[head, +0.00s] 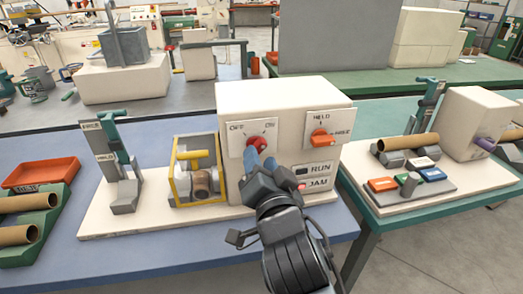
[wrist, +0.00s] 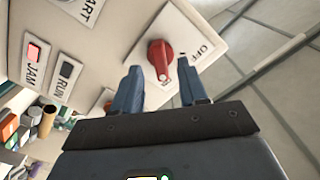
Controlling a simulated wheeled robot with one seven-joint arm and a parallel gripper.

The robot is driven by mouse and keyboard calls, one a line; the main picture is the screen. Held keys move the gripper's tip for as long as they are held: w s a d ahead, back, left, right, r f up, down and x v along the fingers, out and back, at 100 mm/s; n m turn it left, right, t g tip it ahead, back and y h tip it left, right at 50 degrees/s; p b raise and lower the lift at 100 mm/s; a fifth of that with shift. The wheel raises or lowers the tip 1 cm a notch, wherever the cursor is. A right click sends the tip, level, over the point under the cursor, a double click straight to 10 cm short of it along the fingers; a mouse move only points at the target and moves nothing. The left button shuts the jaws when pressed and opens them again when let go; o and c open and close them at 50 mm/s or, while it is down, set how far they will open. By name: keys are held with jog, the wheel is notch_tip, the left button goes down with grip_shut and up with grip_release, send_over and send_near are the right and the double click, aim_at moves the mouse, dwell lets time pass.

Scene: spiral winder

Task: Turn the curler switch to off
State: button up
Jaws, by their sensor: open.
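The curler switch is a red knob (head: 261,142) on a white plate marked OFF and ON, on the front of a cream machine box (head: 285,95). In the wrist view the red knob (wrist: 162,58) shows ahead of the fingertips, roughly between them. Its white pointer mark faces down in that picture, away from the OFF label (wrist: 203,50); the lettering near its tip is hard to read. My gripper (head: 262,160) is open, just in front of the knob. Its two blue fingers (wrist: 160,88) stand apart with nothing between them. In the head view the fingers hide the knob's lower part.
An orange knob (head: 320,137) marked HELD and RISE sits to the right. Below it are RUN and JAM lamps; the JAM lamp (wrist: 37,52) glows red. A yellow-framed roller unit (head: 197,170) stands left. A green table (head: 375,208) stands right.

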jog(key=shift+x, duration=1.45)
grip_shut()
